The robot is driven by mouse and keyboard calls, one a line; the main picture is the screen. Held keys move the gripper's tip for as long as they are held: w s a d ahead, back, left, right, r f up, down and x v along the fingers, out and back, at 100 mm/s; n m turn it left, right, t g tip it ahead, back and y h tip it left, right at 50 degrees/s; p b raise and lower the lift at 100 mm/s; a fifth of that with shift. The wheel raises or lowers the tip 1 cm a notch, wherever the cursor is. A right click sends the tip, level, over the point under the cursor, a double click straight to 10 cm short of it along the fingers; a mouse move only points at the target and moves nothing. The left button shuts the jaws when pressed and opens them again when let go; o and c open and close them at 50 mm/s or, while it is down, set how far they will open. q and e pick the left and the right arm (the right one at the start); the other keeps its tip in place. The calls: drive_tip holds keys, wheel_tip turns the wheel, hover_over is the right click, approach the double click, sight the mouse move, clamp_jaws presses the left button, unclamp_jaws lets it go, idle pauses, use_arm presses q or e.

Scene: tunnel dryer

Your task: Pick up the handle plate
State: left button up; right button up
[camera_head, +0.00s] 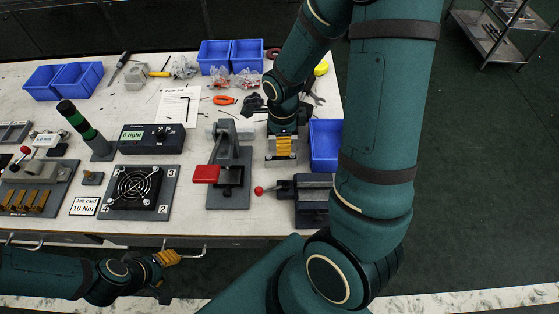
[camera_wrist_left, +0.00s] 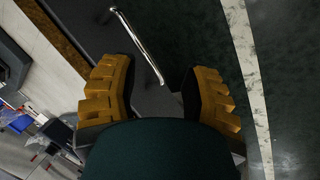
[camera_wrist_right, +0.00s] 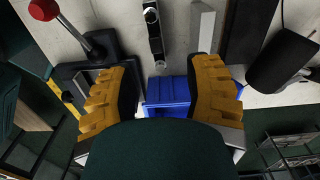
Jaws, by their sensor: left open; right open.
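I cannot tell for certain which part is the handle plate. A narrow dark metal piece with two round bosses (camera_wrist_right: 153,32) lies on the bench in the right wrist view, ahead of the open fingers, and may be it. My right gripper (camera_head: 283,150) is open above the right part of the bench, fingers down, between the red-handled clamp (camera_head: 206,173) and the blue bin (camera_head: 325,146). Its fingers show nothing held in the right wrist view (camera_wrist_right: 166,85). My left gripper (camera_head: 166,258) is open and empty in front of the bench edge, near a chrome drawer handle (camera_wrist_left: 138,45).
A vise with a red-ball lever (camera_head: 312,190) stands at the bench's front right. A fan on a plate (camera_head: 138,189), a control box (camera_head: 151,139) and a signal lamp (camera_head: 83,126) stand to the left. Blue bins (camera_head: 231,55) line the back.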

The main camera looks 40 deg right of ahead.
sight(281, 158)
wheel_tip(281, 158, down, 4)
drive_tip(key=shift+f+b, duration=0.1)
drive_tip(key=shift+b, duration=0.25)
drive_tip(key=f, duration=0.1)
drive_tip(key=f+b, duration=0.1)
drive_tip(key=f, duration=0.3)
drive_tip(key=shift+a, duration=0.3)
drive_tip(key=shift+s, duration=0.1)
clamp_jaws()
